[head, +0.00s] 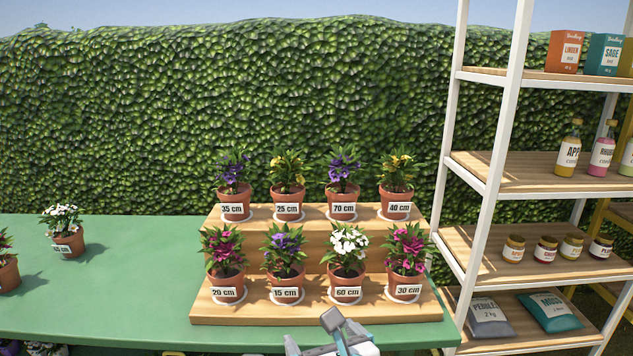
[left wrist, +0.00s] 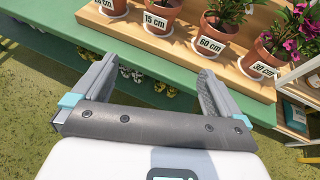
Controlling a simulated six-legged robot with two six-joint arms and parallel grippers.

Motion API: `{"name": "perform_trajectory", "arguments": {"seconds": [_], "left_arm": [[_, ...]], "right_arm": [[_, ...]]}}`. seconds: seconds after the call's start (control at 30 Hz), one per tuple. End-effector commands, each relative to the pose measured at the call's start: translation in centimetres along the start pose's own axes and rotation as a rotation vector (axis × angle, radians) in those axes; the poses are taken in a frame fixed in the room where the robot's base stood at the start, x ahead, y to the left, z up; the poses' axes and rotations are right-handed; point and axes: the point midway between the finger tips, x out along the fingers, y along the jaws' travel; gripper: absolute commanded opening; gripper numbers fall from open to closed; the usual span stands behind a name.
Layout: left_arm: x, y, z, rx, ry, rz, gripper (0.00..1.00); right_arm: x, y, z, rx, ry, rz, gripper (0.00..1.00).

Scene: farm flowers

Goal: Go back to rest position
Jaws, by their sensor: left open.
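My left gripper (head: 334,330) shows at the bottom middle of the head view, in front of the wooden stand's front edge. In the left wrist view its two fingers (left wrist: 158,85) are spread wide with nothing between them. The fingers are apart from the pots above them in that view. The right gripper is in neither view.
A two-step wooden stand (head: 318,312) holds potted flowers with centimetre labels on a green table (head: 110,300). A white-flowered pot (head: 66,232) stands apart at left. A shelf (head: 505,185) with goods stands at right. The table between is clear.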

Motion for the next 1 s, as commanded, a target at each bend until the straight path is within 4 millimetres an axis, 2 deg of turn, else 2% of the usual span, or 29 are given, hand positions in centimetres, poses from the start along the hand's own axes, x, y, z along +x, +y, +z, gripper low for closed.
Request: {"name": "perform_trajectory", "arguments": {"seconds": [0.1, 0.27, 0.47, 0.57, 0.67, 0.77, 0.8, 0.87, 0.9, 1.0], "left_arm": [[0.1, 0.0, 0.0, 0.000, 0.000, 0.001, 1.00], [2.5, 1.4, -4.2, -0.054, 0.143, 0.034, 1.00], [4.5, 3.4, -10.1, -0.163, 0.344, 0.096, 1.00], [5.2, 4.8, -13.7, -0.244, 0.464, 0.145, 1.00], [5.5, 6.6, -18.4, -0.368, 0.616, 0.226, 1.00], [4.9, 9.1, -24.6, -0.583, 0.818, 0.374, 1.00], [4.3, 10.2, -27.4, -0.711, 0.910, 0.463, 1.00], [2.8, 11.7, -31.7, -0.960, 1.044, 0.644, 1.00], [1.8, 12.4, -34.1, -1.148, 1.108, 0.780, 1.00], [0.3, 13.5, -37.8, -1.578, 1.151, 1.095, 1.00]], "right_arm": [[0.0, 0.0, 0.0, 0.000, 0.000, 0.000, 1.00], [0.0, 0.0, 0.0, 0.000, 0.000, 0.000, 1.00], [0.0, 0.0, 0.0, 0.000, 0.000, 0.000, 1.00], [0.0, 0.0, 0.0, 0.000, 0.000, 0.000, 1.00], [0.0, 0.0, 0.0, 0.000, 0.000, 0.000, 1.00], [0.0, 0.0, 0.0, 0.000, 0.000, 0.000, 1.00], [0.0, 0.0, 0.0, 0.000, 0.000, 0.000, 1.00], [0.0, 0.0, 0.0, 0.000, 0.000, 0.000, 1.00], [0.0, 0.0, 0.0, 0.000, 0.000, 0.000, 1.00], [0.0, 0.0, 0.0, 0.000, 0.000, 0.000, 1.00]]}}
